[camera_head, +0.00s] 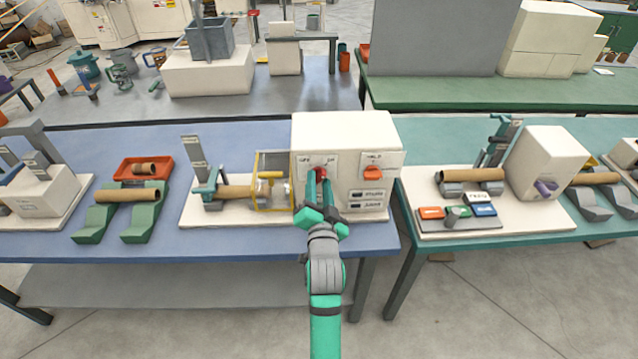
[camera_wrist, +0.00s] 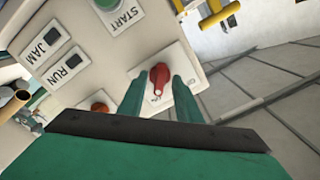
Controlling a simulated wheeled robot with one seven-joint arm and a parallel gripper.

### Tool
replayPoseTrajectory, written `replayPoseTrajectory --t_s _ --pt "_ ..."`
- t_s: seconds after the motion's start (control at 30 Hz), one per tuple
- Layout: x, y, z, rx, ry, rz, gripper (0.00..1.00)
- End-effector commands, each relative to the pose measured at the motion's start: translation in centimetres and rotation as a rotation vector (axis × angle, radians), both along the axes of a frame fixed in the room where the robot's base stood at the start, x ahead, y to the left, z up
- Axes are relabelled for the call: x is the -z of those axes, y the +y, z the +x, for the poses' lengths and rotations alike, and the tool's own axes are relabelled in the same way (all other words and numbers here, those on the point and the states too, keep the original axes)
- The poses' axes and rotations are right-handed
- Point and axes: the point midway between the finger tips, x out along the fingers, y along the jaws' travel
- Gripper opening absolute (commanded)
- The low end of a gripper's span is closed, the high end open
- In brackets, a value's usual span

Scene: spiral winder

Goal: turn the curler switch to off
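The white winder machine (camera_head: 345,140) stands on the blue table. A red rotary switch (camera_head: 321,172) is on its front panel under a small label I cannot read clearly; I take it for the curler switch. In the wrist view, the red switch (camera_wrist: 160,77) sits on a white plate, its narrow handle pointing roughly along the fingers. My gripper (camera_head: 320,188) is right in front of the switch. Its two green fingers (camera_wrist: 161,92) are apart, one on each side of the handle. I cannot tell whether they touch it. The gripper hides the panel below the switch.
An orange knob (camera_head: 373,174) is right of the switch, above RUN and JAM indicators (camera_head: 373,200). A green START button (camera_wrist: 106,4) is near in the wrist view. A yellow-framed guard (camera_head: 273,180) with a cardboard tube (camera_head: 235,192) stands to the left.

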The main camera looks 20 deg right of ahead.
Motion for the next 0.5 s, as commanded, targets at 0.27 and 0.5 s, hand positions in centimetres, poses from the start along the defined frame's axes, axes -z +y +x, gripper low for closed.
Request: replayPoseTrajectory --t_s 0.27,0.5 --pt "0.01 -0.14 0.43 0.000 0.000 0.000 0.31" --pt "0.01 -0.12 0.40 0.000 0.000 0.000 0.00"
